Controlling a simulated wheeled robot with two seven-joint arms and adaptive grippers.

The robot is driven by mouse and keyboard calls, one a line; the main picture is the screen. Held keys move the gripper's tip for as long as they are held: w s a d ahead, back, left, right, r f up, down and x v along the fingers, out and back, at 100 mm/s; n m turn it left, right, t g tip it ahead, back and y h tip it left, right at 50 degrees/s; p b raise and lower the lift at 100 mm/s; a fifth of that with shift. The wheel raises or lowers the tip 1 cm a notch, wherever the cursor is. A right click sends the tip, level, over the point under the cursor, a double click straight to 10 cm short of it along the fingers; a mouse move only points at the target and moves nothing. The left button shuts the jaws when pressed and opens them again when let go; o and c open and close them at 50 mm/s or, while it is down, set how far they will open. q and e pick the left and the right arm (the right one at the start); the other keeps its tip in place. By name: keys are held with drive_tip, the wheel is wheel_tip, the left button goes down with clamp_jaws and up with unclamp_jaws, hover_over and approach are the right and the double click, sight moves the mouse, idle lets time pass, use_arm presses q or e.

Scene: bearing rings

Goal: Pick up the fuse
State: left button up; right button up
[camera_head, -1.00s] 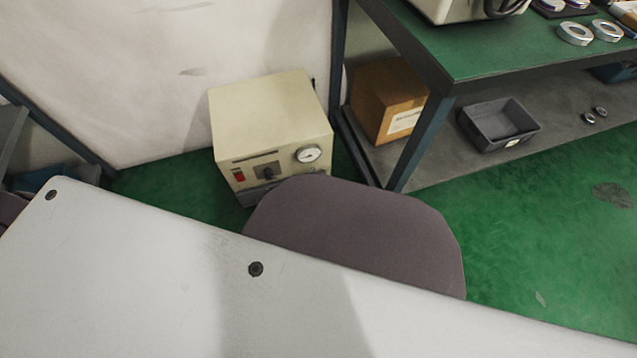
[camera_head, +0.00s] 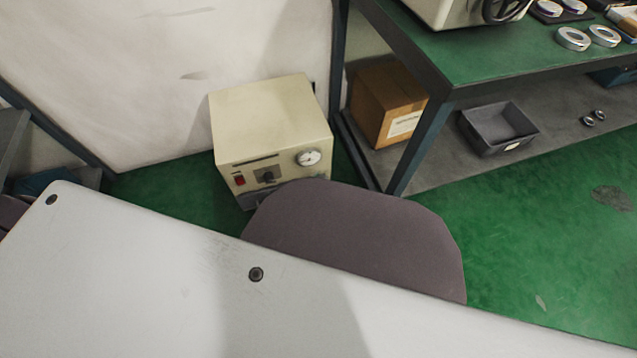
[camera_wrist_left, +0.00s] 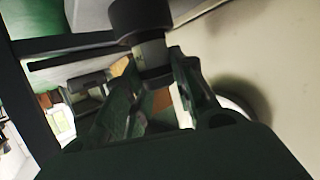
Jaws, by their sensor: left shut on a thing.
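In the left wrist view, my left gripper (camera_wrist_left: 150,84) is shut on a short cylinder, which looks like the fuse (camera_wrist_left: 150,52). It has a wide dark end at the top, a paler middle and a dark lower band between the fingers. The fuse stands out past the fingertips. Its lower end is hidden by the fingers. Neither gripper nor the fuse can be made out in the head view. My right gripper is in no view.
A beige box with a gauge (camera_head: 270,125) stands on the green floor (camera_head: 560,240). A green-topped bench (camera_head: 480,60) at the right carries metal rings (camera_head: 573,38). Its lower shelf holds a cardboard box (camera_head: 385,100) and a grey bin (camera_head: 498,128). A large pale surface fills the foreground.

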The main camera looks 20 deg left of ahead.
sight(319, 182)
use_arm(q)
drive_tip(key=shift+r+p, duration=0.9)
drive_tip(key=shift+r, duration=0.6)
wheel_tip(319, 182, up, 6)
drive_tip(key=p, duration=0.3)
drive_tip(key=shift+f, duration=0.2)
drive_tip(key=shift+r+p, duration=0.4)
drive_tip(key=shift+r, duration=0.05)
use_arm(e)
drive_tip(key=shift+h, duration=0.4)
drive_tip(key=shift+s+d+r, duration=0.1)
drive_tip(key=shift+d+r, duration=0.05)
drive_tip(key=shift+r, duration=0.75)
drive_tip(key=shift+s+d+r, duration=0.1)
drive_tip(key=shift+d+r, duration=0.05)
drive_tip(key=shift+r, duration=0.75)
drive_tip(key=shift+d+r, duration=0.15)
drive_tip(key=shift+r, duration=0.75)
use_arm(q)
drive_tip(key=shift+r, duration=0.1)
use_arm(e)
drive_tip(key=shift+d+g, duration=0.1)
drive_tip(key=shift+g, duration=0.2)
